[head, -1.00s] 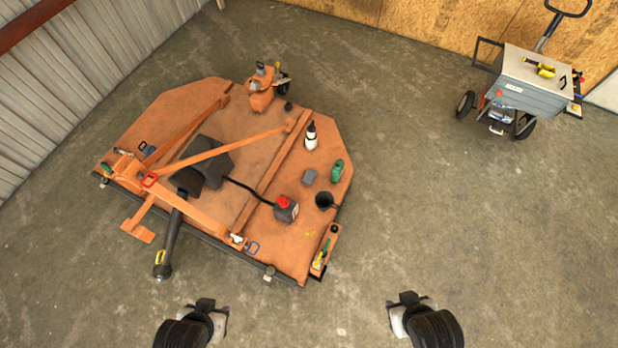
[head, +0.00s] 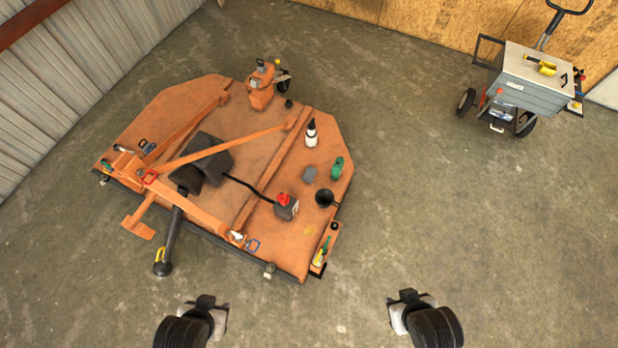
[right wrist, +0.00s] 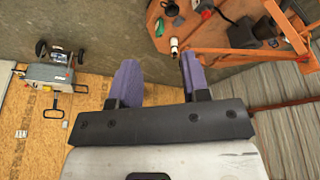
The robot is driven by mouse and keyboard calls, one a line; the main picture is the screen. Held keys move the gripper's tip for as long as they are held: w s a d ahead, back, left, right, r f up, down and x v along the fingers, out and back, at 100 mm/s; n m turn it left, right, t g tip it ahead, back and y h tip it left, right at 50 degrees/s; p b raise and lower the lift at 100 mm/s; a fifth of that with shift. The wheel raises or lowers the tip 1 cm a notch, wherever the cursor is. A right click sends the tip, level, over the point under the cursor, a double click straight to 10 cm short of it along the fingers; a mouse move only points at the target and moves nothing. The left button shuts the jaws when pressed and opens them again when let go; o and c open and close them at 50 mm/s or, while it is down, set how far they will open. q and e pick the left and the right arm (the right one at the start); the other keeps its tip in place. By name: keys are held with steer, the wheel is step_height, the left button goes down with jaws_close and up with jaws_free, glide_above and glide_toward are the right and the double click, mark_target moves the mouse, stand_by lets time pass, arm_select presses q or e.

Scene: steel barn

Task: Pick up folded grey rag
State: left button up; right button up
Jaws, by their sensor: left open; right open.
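The folded grey rag (head: 309,174) looks like a small flat grey block in the head view. It lies on the right part of the orange mower deck (head: 270,165), between a white bottle and a black funnel. My left gripper (head: 212,306) is at the bottom edge of the head view, apart from the deck. My right gripper (head: 402,305) is at the bottom, right of and nearer than the deck, well away from the rag. Both are open. The right wrist view shows the right gripper's purple fingers (right wrist: 158,64) apart with nothing between them.
Close to the rag are the white bottle (head: 311,134), a green object (head: 337,168), the funnel (head: 325,198) and a red-capped can (head: 287,207). Orange bars (head: 225,148) rise over the deck. A grey cart (head: 530,80) stands back right. Floor right of the deck is clear.

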stand_by(0.3)
steer(key=o, duration=1.1)
steer(key=shift+w, duration=0.1)
